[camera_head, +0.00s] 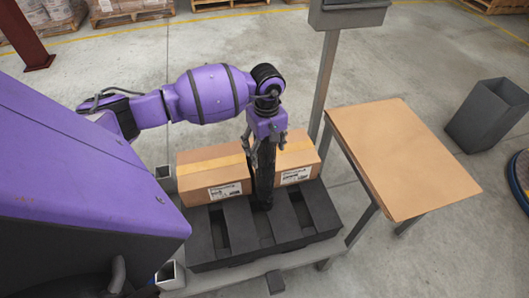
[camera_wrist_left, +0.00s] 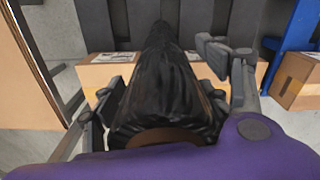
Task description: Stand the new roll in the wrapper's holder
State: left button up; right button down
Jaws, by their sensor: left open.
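A black roll (camera_head: 264,178) stands upright, its lower end at the dark grey slotted base (camera_head: 318,203) in the head view. I cannot tell whether its bottom sits fully in a slot. My left gripper (camera_head: 267,150) points down at the top of the roll with its fingers on either side. In the left wrist view the roll (camera_wrist_left: 165,85) runs between the open fingers of the left gripper (camera_wrist_left: 165,95), with a brown core end near the palm. Contact with the fingers is unclear. My right gripper is in neither view.
Cardboard boxes (camera_head: 212,170) stand behind the base, left and right of the roll. A wooden-topped table (camera_head: 400,155) is to the right, bare, beside a grey post (camera_head: 325,80). A dark bin (camera_head: 488,115) stands farther right. Pallets line the back.

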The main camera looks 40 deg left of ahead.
pick_arm(q)
jog(key=c, duration=0.6)
grip_shut()
jog(key=shift+w+r, duration=0.1)
